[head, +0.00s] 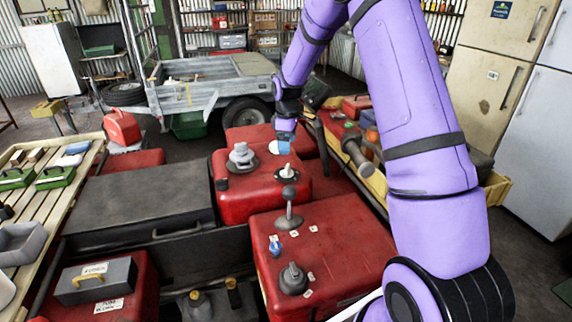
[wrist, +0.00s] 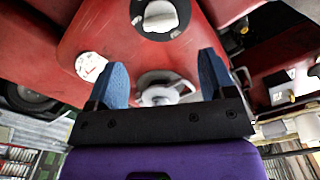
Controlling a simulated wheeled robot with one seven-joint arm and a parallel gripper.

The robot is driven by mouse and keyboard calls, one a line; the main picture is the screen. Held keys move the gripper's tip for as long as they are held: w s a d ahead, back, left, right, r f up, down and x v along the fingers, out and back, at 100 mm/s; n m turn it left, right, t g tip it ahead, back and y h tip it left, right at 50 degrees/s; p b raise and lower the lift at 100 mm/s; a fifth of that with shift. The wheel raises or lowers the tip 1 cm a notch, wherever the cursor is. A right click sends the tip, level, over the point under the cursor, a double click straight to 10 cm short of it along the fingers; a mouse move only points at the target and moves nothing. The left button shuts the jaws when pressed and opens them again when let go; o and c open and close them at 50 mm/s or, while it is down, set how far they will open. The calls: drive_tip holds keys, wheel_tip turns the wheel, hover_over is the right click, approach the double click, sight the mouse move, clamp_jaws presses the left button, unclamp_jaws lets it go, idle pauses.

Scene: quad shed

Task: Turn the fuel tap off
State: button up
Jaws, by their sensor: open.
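My gripper (head: 284,138) is open, its blue fingertips just above the far red panel. In the wrist view my gripper (wrist: 160,85) spans a pale round fitting (wrist: 158,95) with a short arm to its right; no grip on it shows. A white handle on a black disc (wrist: 160,14) lies beyond the fingertips; it seems to be the white handle (head: 287,170) in the head view. I cannot tell which fitting is the fuel tap. The near panel carries a black lever (head: 290,194), a small blue fitting (head: 275,247) and a dark knob (head: 293,277).
A grey stepped cap (head: 241,156) stands left of my gripper. A yellow crate (head: 495,190) with tools is at right. A grey box with a yellow handle (head: 93,281) sits at front left, near a slatted bench (head: 72,200). A trailer (head: 195,97) stands behind.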

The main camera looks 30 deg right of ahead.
sight(287, 166)
wheel_tip(287, 166, down, 9)
drive_tip(key=shift+f, duration=0.1)
idle(0.3)
drive_tip(key=c, duration=0.9)
